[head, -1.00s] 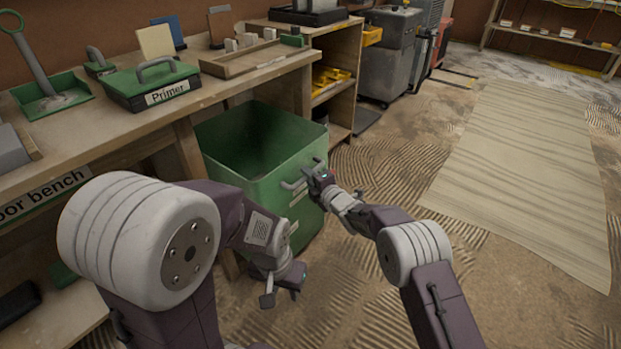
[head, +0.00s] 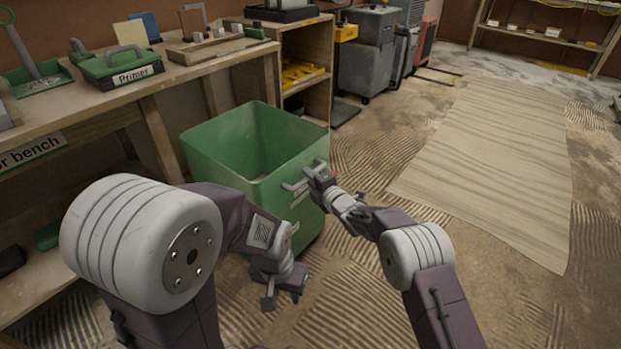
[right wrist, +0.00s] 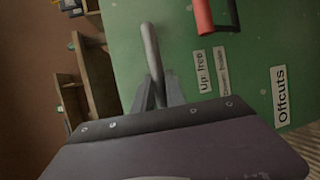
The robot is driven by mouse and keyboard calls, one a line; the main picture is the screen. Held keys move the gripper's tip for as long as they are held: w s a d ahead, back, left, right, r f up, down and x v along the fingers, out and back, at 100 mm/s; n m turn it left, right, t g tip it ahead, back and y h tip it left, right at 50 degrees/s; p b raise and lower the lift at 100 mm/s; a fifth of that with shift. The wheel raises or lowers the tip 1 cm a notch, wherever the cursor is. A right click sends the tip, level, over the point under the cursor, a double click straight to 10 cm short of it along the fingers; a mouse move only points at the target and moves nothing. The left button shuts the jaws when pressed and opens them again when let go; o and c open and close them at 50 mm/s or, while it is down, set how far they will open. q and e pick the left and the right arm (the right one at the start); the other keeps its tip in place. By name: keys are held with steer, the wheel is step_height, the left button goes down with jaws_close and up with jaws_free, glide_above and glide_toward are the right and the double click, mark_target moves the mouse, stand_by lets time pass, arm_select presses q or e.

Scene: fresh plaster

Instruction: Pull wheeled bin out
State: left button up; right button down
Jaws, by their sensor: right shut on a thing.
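The green wheeled bin (head: 222,157) stands open-topped and upright on the floor in front of the bench in the head view. My right gripper (head: 308,178) is shut on the grey bar handle (head: 293,187) on the bin's near side; the handle also shows between the fingers in the right wrist view (right wrist: 151,50). That view shows a red lever (right wrist: 204,18) on the bin, beside an "Up free" label (right wrist: 203,70), and an "Offcuts" label (right wrist: 280,95). My left gripper (head: 284,294) is open and empty, low in front of the bin.
The bench (head: 100,110) runs along the left, with a Primer box (head: 120,66) and tools on top. Shelves (head: 305,80) stand behind the bin. A grey machine (head: 367,60) is farther back. A pale sheet (head: 490,165) covers floor at right; the combed floor nearby is clear.

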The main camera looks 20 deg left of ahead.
steer(key=shift+d+f, duration=0.15)
steer(key=shift+f, duration=0.05)
steer(key=c, duration=1.6)
jaws_free()
steer(key=shift+c, duration=0.2)
steer(key=shift+o, duration=1.4)
steer(key=shift+d+r, duration=0.15)
steer(key=p+v, duration=0.3)
steer(key=v, duration=0.6)
steer(key=shift+p, duration=0.3)
steer(key=shift+s, duration=0.1)
